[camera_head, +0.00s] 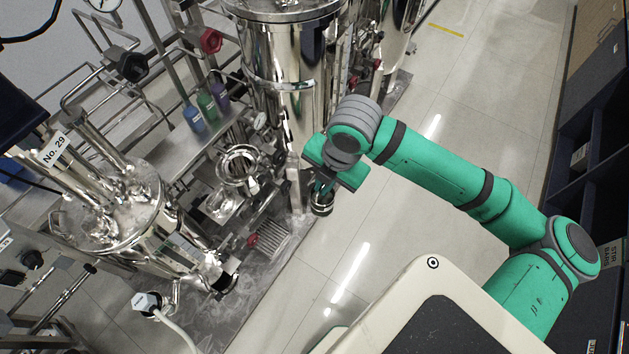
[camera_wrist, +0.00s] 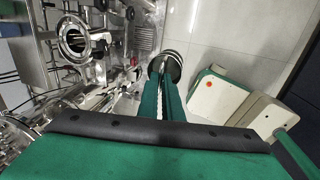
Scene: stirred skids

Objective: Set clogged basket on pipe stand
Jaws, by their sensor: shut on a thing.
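My gripper (camera_head: 323,188) is shut on a small round metal basket with dark bands (camera_head: 321,204). It holds the basket below the green hand, beside the edge of the steel skid. In the wrist view the basket (camera_wrist: 174,62) shows at the tips of my closed green fingers (camera_wrist: 163,76). The fingers and the view angle hide part of the basket, and I cannot see how clogged it is. I cannot tell for sure which fitting is the pipe stand.
An open ringed steel housing (camera_head: 240,166) stands on the skid, left of my gripper. A tall shiny tank (camera_head: 285,75) rises behind it, and a second vessel (camera_head: 125,205) stands at left. Clear tiled floor (camera_head: 395,225) lies to the right. A dark shelf (camera_head: 590,120) borders it.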

